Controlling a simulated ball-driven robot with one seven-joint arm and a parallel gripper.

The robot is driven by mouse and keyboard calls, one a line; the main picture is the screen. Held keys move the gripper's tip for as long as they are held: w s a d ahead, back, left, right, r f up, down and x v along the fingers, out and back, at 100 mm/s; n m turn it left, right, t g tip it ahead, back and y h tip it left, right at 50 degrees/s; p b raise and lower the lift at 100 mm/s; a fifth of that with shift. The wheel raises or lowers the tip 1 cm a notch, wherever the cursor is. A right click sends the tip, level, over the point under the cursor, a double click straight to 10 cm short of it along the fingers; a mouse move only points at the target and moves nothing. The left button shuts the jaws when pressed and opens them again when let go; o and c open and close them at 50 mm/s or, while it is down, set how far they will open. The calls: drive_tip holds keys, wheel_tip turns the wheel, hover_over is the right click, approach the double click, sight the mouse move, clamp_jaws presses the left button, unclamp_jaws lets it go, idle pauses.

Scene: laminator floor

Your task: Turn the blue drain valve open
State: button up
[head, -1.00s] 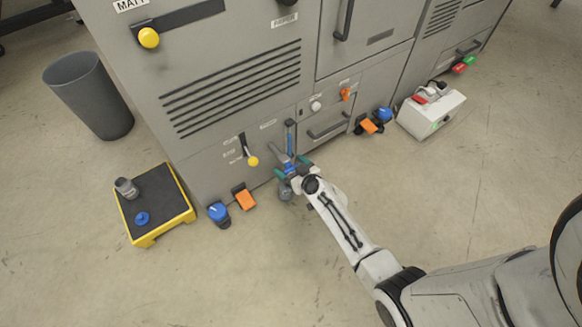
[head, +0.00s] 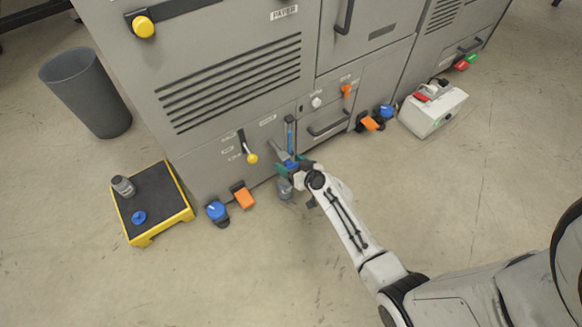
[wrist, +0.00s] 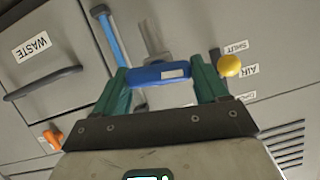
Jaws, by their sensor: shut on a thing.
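The blue drain valve handle (wrist: 160,73) lies crosswise between the two green fingers of my gripper (wrist: 161,78) in the wrist view. My gripper is shut on it, one finger at each end. In the head view the blue handle (head: 290,163) is small and partly hidden by my gripper (head: 291,166), low on the front of the grey machine (head: 235,135). A grey pipe stub (wrist: 153,42) shows behind the handle in the wrist view. A grey container (head: 285,188) stands on the floor below the valve.
A vertical blue gauge (head: 289,135) is just above the valve. A yellow-knobbed lever (head: 251,157) is close to its left. Orange pedals (head: 243,196) and blue-topped items (head: 216,211) line the machine's foot. A yellow-edged step (head: 160,232) stands left. Floor in front is clear.

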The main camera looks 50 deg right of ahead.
drive_tip(key=m+b, duration=0.1)
drive_tip(key=b, duration=0.1)
drive_tip(key=m+y+b, duration=0.1)
drive_tip(key=b, duration=0.1)
drive_tip(key=shift+d+f+t+y, duration=0.2)
drive_tip(key=shift+f+t+y, duration=0.1)
drive_tip(key=m+t+y+b, duration=0.1)
drive_tip(key=m+b, duration=0.1)
drive_tip(key=m, duration=0.1)
drive_tip(key=shift+s+d, duration=0.1)
drive_tip(key=m+t+y, duration=0.1)
drive_tip(key=m, duration=0.2)
drive_tip(key=shift+d+y+b, duration=0.1)
drive_tip(key=shift+y+b, duration=0.2)
drive_tip(key=shift+b, duration=0.1)
drive_tip(key=shift+f+m+t, duration=0.1)
drive_tip(key=shift+m+t, duration=0.6)
drive_tip(key=shift+m, duration=0.6)
drive_tip(key=o, duration=1)
